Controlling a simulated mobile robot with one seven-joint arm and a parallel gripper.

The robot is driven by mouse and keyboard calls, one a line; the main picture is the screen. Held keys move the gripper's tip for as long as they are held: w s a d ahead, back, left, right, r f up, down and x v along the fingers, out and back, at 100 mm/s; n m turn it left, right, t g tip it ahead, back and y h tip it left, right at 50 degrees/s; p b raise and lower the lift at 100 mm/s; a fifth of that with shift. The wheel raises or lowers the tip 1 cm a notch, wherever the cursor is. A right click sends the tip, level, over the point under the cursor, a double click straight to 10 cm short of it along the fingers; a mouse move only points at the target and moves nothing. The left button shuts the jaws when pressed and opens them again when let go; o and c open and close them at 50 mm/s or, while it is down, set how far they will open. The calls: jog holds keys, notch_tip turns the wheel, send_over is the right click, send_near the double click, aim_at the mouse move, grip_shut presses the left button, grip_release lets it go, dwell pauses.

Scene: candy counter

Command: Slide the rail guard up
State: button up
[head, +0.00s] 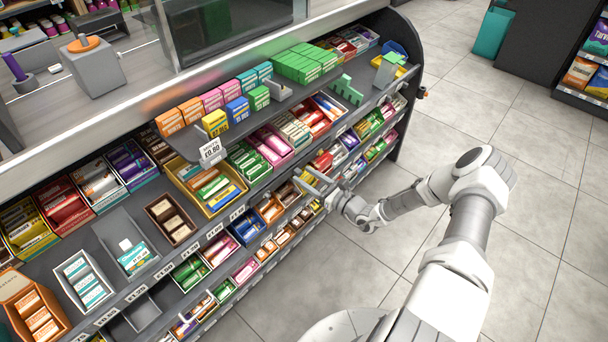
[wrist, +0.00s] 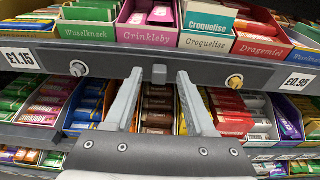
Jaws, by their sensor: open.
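A dark grey rail (wrist: 200,67), which looks like the rail guard, runs along a shelf's front edge in the wrist view. It has a small grey tab (wrist: 158,73) in its middle and a round fastener on each side, a silver one (wrist: 78,68) and a brass-coloured one (wrist: 234,80). My gripper (wrist: 159,76) is open. Its two fingers point at the rail, one on each side of the tab, with gaps to it. I cannot tell whether they touch the rail. In the head view my gripper (head: 307,182) is at the shelf front, and the tab cannot be made out.
Candy boxes, such as a pink one (wrist: 148,28), stand on the shelf above the rail. More boxes (wrist: 235,115) fill the shelf below it. Price tags flank the rail, one at left (wrist: 21,57). The tiled floor (head: 440,100) beside the counter is open.

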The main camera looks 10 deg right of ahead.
jog(key=p+v, duration=0.2)
jog(key=v, duration=1.4)
jog(key=shift+s+r, duration=0.1)
jog(key=shift+r, duration=0.05)
